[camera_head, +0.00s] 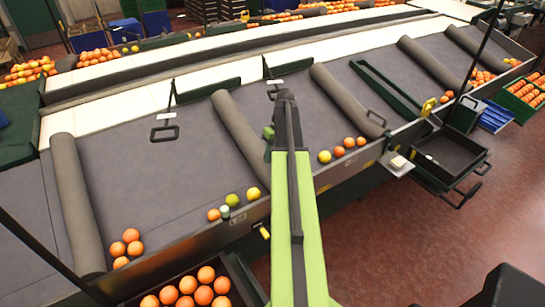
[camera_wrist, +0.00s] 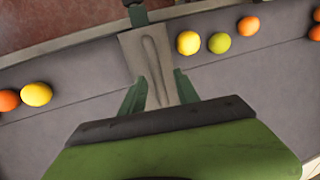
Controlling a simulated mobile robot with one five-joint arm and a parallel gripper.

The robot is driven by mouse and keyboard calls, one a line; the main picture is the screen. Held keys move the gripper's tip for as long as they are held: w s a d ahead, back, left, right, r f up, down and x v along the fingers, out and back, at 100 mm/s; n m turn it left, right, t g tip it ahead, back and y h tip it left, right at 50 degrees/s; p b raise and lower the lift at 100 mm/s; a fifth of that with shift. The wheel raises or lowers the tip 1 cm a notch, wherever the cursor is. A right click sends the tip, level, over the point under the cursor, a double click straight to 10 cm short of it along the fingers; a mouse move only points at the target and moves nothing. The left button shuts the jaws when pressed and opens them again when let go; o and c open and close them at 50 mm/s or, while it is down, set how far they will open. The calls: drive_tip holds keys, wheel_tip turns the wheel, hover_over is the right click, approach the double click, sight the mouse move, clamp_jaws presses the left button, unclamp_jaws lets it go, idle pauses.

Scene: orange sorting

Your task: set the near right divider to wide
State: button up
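Grey padded rolls lie across the sloping grey deck. One roll (camera_head: 236,122) passes behind my arm; another roll (camera_head: 340,92) lies just right of it. A dark green bar (camera_head: 385,86) with a loop handle (camera_head: 376,118) slants across the lane farther right. I cannot tell which of these is the near right divider. My gripper (camera_wrist: 158,90) is open over the deck, its two green fingers apart. A pale grey grooved strip (camera_wrist: 150,52) shows between and beyond the fingers; I cannot tell whether they touch it.
Yellow, green and orange fruit lie along the deck's front edge, including a yellow one (camera_head: 253,193) left and a yellow one (camera_head: 325,156) right of my arm. A crate of oranges (camera_head: 243,290) stands at front. A black tray (camera_head: 455,150) juts out right.

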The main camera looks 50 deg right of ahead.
drive_tip(key=d+r+p, duration=0.3)
drive_tip(key=r+p, duration=1.2)
drive_tip(key=r, duration=0.1)
drive_tip(key=shift+s, duration=0.4)
drive_tip(key=w+a+f+n+b, duration=0.2)
drive_tip(key=w+a, duration=0.2)
drive_tip(key=a, duration=0.4)
drive_tip(key=w+a+f+n+g+b, duration=0.1)
drive_tip(key=w+a+f+b, duration=0.2)
drive_tip(key=a, duration=0.5)
drive_tip(key=w+a+f+n+b, duration=0.2)
drive_tip(key=w+a, duration=0.4)
drive_tip(key=a, duration=0.2)
drive_tip(key=s+a+f+b, duration=0.1)
drive_tip(key=s+a+f, duration=0.1)
drive_tip(key=a, duration=0.6)
drive_tip(key=s+a+f+m+h+b, duration=0.1)
drive_tip(key=s+a+b, duration=0.1)
drive_tip(key=a, duration=0.7)
drive_tip(key=s+a+f+m+h+b, duration=0.1)
drive_tip(key=s+a, duration=0.3)
drive_tip(key=a, duration=0.5)
drive_tip(key=shift+a+f+b, duration=0.15)
drive_tip(key=shift+f+b, duration=0.4)
drive_tip(key=shift+f, duration=0.3)
